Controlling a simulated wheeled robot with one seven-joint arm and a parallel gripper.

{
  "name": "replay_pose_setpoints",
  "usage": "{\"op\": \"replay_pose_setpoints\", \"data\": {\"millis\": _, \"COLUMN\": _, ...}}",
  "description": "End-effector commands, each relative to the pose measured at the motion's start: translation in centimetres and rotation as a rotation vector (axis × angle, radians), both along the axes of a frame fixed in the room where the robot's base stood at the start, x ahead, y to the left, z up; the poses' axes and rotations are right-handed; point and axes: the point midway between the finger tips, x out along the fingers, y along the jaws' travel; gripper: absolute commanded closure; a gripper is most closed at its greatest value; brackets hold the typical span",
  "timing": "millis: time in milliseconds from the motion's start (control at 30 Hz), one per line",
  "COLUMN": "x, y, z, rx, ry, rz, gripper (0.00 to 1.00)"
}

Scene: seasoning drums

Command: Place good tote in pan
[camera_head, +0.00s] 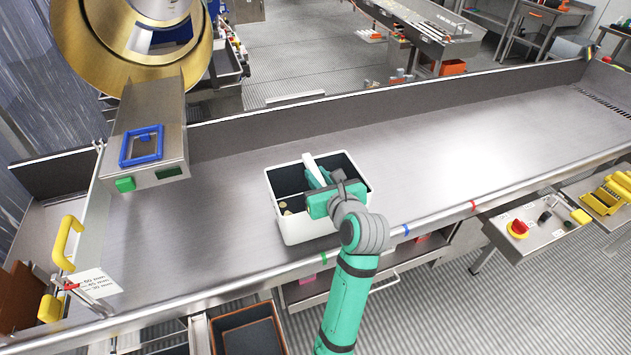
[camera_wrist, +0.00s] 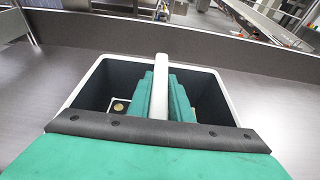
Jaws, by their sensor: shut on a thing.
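A white tote (camera_head: 308,228) with a dark inside is on the long steel bench. It also shows in the wrist view (camera_wrist: 84,78). A white bar (camera_head: 310,168) stands up along its middle. My gripper (camera_head: 325,192) reaches into the tote from the front right. In the wrist view, my gripper's teal fingers (camera_wrist: 160,95) are shut on the white bar. A small pale round thing (camera_wrist: 118,106) lies in the tote's left part. Whether the tote touches the bench is hard to tell. I cannot tell for sure which thing is the pan.
The steel bench (camera_head: 450,150) is clear to the right of the tote, with a raised back wall (camera_head: 400,100). At left, a metal housing (camera_head: 115,165) carries a blue square frame (camera_head: 122,158) below a brass-coloured drum (camera_head: 75,40). A yellow handle (camera_head: 62,240) stands at the left end.

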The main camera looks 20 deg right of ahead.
Motion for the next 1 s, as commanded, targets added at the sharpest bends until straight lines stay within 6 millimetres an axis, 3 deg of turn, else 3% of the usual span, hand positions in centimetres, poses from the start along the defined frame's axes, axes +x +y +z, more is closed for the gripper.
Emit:
{"op": "replay_pose_setpoints", "data": {"millis": 300, "x": 0.4, "y": 0.3, "z": -3.6, "rx": 0.000, "ry": 0.001, "rz": 0.006, "gripper": 1.00}}
{"op": "replay_pose_setpoints", "data": {"millis": 733, "x": 0.4, "y": 0.5, "z": -4.2, "rx": -0.001, "ry": -0.001, "rz": 0.009, "gripper": 1.00}}
{"op": "replay_pose_setpoints", "data": {"millis": 767, "x": 0.4, "y": 0.5, "z": -4.2, "rx": -0.001, "ry": 0.000, "rz": 0.009, "gripper": 0.77}}
{"op": "replay_pose_setpoints", "data": {"millis": 800, "x": 0.4, "y": 0.4, "z": -4.2, "rx": -0.001, "ry": 0.000, "rz": 0.009, "gripper": 0.67}}
{"op": "replay_pose_setpoints", "data": {"millis": 833, "x": 0.4, "y": 0.4, "z": -4.2, "rx": -0.001, "ry": 0.000, "rz": 0.009, "gripper": 0.63}}
{"op": "replay_pose_setpoints", "data": {"millis": 1000, "x": 0.4, "y": 0.4, "z": -4.2, "rx": -0.001, "ry": 0.000, "rz": 0.008, "gripper": 0.63}}
